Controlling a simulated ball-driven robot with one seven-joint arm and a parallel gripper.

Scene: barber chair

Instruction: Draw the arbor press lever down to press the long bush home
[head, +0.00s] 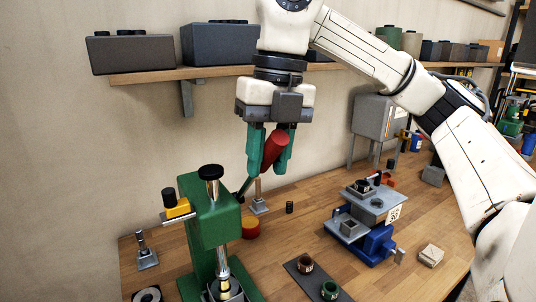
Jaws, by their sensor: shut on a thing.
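The green arbor press (212,222) stands at the lower left of the head view. Its steel ram (222,262) points down, with a black knob (209,172) on top. The lever (242,188) rises from the press's right side toward a red handle (274,149), tilted up to the right. My gripper (267,170), with green fingers, points down and is shut on the red handle, one finger on each side. The foot of the ram is near the bottom edge of the picture. I cannot clearly make out the long bush there.
A blue and grey fixture (372,236) stands right of the press. A dark mat (302,283) in front holds two ring-shaped parts. A small red round part (250,229) sits behind the press. A wall shelf (170,74) with grey boxes runs behind my gripper.

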